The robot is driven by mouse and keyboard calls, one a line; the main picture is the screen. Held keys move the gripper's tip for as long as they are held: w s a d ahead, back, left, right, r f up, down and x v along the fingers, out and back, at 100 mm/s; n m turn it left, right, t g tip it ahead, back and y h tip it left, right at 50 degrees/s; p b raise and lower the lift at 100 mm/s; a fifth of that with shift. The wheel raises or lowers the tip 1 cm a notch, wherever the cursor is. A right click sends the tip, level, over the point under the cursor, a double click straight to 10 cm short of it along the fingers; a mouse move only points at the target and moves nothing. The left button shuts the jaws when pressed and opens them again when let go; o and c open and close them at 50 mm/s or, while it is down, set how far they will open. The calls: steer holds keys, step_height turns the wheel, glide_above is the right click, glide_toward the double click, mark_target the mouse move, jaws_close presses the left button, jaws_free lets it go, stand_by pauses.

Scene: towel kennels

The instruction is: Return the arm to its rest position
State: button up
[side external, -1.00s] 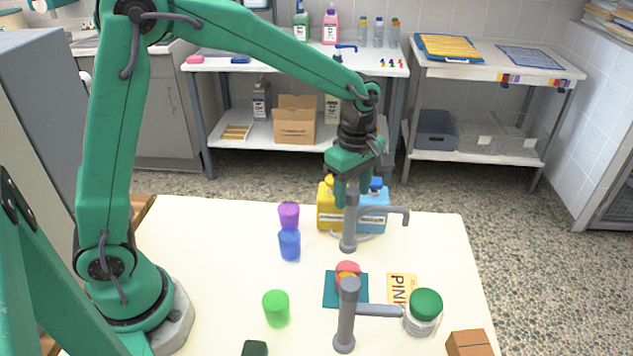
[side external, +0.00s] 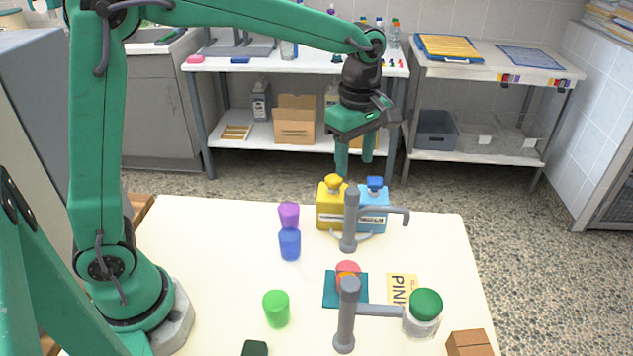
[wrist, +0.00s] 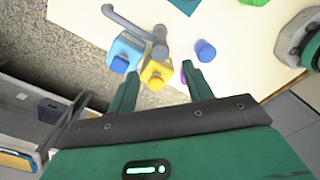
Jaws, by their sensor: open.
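My gripper (side external: 355,165) is open and empty in the side external view. It hangs fingers down in the air, above and behind the yellow bottle (side external: 331,205) and the blue bottle (side external: 372,207) at the table's far edge. In the wrist view my gripper (wrist: 162,90) shows two spread green fingers with nothing held between them. The yellow bottle (wrist: 157,72) and the blue bottle (wrist: 124,54) lie beyond the fingertips there. My arm is raised and stretched out over the table.
The cream table (side external: 220,260) holds a grey tap-like post (side external: 350,225), another post (side external: 346,320), purple and blue cups (side external: 289,243), a green cup (side external: 276,308), a teal cloth (side external: 330,290), a green-lidded jar (side external: 424,312) and a brown box (side external: 468,343). Shelved benches stand behind.

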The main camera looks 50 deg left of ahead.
stand_by(0.3)
steer(key=s+a+r+m+t, duration=0.1)
steer(key=s+a+m, duration=0.3)
steer(key=s+m, duration=0.5)
steer(key=s+a+r+m+t, duration=0.2)
steer(key=s+a+m+t, duration=0.2)
steer(key=s+m, duration=0.5)
steer(key=shift+s+a+t, duration=0.3)
steer(key=shift+s+a, duration=0.25)
steer(key=shift+s, duration=0.45)
